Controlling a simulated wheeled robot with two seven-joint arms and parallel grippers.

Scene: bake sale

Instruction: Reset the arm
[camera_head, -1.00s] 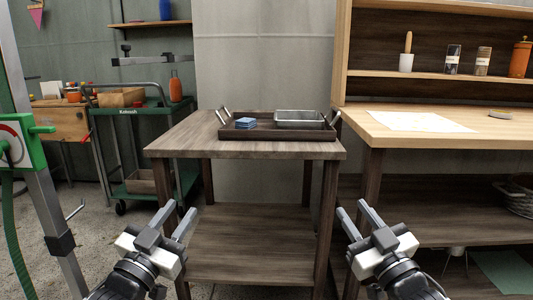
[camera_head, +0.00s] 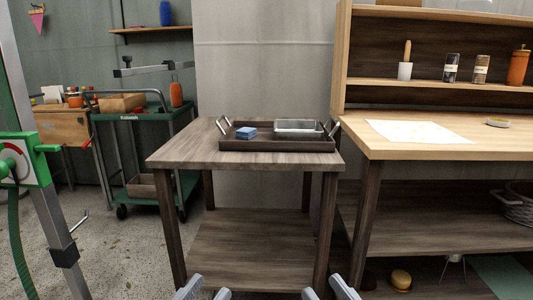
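My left gripper (camera_head: 204,290) shows only its two fingertips at the bottom edge of the head view, with a gap between them. My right gripper (camera_head: 326,289) also shows only its fingertips at the bottom edge, likewise spread apart. Nothing shows between either pair of fingers. Both are in front of the small wooden table (camera_head: 185,155) and well below its top, touching nothing that I can see. The rest of both arms is out of view.
A dark tray (camera_head: 280,144) with a blue stack (camera_head: 246,132) and a metal pan (camera_head: 298,126) sits on the table. A wooden workbench (camera_head: 450,148) stands right, a green cart (camera_head: 128,116) back left.

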